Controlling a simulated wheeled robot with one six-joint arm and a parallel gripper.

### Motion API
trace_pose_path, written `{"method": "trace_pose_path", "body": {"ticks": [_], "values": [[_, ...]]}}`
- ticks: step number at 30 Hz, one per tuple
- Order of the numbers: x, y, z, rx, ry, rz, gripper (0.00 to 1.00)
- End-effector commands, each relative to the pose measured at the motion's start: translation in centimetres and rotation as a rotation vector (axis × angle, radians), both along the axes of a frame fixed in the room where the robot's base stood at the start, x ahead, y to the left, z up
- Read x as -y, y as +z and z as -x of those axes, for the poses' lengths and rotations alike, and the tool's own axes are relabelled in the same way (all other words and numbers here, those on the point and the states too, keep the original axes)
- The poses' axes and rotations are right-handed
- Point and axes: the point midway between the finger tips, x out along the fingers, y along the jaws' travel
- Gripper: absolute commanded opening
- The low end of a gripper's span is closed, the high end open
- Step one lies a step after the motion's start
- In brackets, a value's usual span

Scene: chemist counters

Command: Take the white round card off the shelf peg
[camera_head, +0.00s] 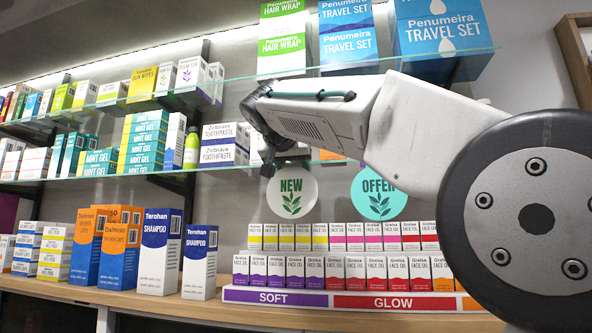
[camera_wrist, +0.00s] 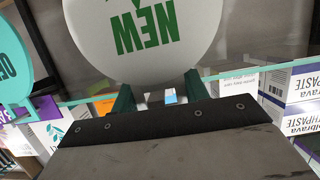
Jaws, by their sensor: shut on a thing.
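The white round card (camera_head: 291,196), with a green NEW and a leaf sprig, hangs below the front edge of the lower glass shelf (camera_head: 130,178) in the head view. In the wrist view the card (camera_wrist: 145,40) appears upside down, large and close, beyond my fingers. My gripper (camera_wrist: 158,88) is shut on the card's edge, one green finger to either side. In the head view my dark gripper (camera_head: 268,168) is at the card's upper left. The peg and the exact grip contact are hidden.
A teal round OFFER card (camera_head: 378,193) hangs just right of the white one. Toothpaste boxes (camera_head: 224,143) stand on the shelf close to my gripper. Rows of small face oil boxes (camera_head: 300,270) stand below, and tall shampoo boxes (camera_head: 158,250) at lower left.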

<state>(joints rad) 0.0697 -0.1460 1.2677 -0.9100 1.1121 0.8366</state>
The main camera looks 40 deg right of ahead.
Motion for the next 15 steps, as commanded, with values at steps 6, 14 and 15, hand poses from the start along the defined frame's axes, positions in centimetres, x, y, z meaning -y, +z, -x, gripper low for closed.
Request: {"method": "trace_pose_path", "body": {"ticks": [6,14,15], "values": [[-0.7,1.2,1.1,0.023,0.003,0.012,0.23],[-1.3,0.9,1.7,0.018,-0.001,0.008,0.23],[-1.5,0.8,1.8,0.017,-0.001,0.008,0.23]]}}
